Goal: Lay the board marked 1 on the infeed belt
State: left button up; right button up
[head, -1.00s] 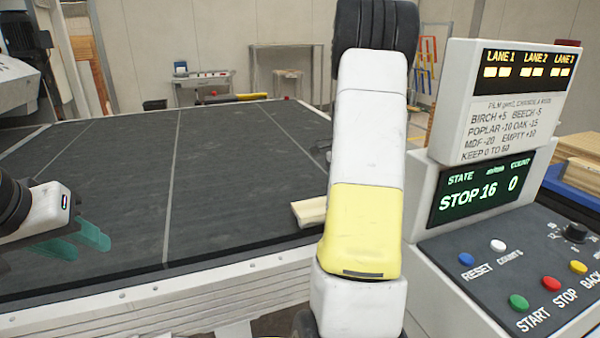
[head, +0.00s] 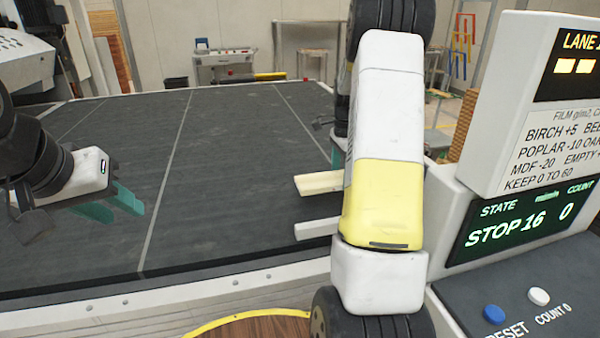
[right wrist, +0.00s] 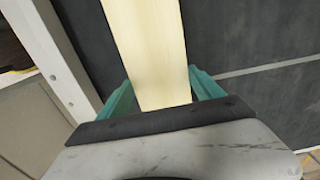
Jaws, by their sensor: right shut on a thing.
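A pale wooden board (head: 318,182) reaches out from behind my right arm over the dark infeed belt (head: 230,165). In the right wrist view the board (right wrist: 150,45) lies lengthwise between the teal fingers of my right gripper (right wrist: 163,95), which is shut on it. No number shows on its visible face. In the head view my right arm hides most of the board and gripper. I cannot tell whether the board touches the belt. My left gripper (head: 112,204) is over the belt's left part, its teal fingers apart and empty.
A control panel with a display reading STOP 16 (head: 510,225) stands close on the right. A short pale bar (head: 316,228) juts out near the belt's front right edge. The belt's middle is clear. A round wooden top with a yellow rim (head: 250,325) is at the bottom.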

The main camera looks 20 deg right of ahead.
jog(key=w+a, duration=0.3)
jog(key=w, duration=0.1)
jog(key=w+a, duration=0.2)
jog(key=shift+a+f, duration=0.3)
jog(key=shift+f, duration=1.85)
jog(key=shift+f, duration=0.1)
jog(key=o, duration=1.6)
jog(key=shift+c, duration=0.2)
